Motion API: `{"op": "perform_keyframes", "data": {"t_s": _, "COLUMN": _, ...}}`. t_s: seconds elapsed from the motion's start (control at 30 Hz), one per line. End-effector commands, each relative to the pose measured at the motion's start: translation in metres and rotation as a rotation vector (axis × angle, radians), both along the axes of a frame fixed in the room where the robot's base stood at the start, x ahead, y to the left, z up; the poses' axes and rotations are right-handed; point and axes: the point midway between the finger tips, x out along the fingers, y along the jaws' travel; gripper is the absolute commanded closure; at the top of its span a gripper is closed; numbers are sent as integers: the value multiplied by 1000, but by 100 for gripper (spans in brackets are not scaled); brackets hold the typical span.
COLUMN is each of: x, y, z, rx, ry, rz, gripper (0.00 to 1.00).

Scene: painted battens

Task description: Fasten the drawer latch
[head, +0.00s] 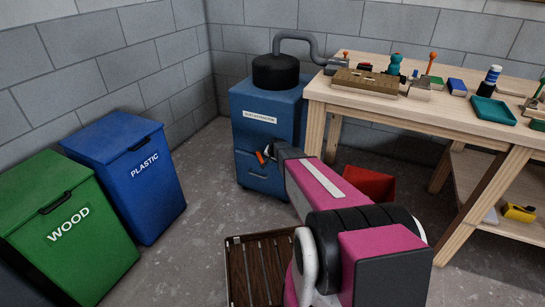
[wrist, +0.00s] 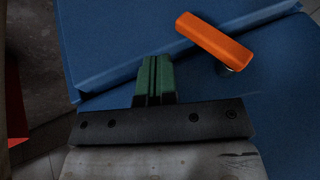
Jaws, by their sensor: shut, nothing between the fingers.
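The drawer latch is an orange bar (wrist: 213,42) on the blue cabinet, with a metal pivot under its lower right end. In the wrist view it slants from upper left to lower right and overlaps the drawer edge line; I cannot tell whether it is engaged. In the head view the orange latch (head: 261,157) shows small on the front of the blue cabinet (head: 262,105). My gripper (wrist: 157,62) has green fingertips pressed together, with nothing between them. The fingertips are left of and below the latch, apart from it in the picture. In the head view my arm hides part of the drawer front.
A workbench (head: 440,115) with tools stands right of the cabinet. A red bin (head: 370,183) is under it. A blue plastic bin (head: 140,190) and green wood bin (head: 65,240) stand left. A slatted brown pallet (head: 255,270) lies on the floor. Floor between bins and cabinet is clear.

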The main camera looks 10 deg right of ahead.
Motion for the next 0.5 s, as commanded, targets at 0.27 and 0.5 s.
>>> {"op": "perform_keyframes", "data": {"t_s": 0.27, "x": 19, "y": 27, "z": -12, "rx": 0, "ry": -1, "rz": 1, "gripper": 100}}
{"op": "perform_keyframes", "data": {"t_s": 0.5, "x": 19, "y": 28, "z": -12, "rx": 0, "ry": -1, "rz": 1, "gripper": 100}}
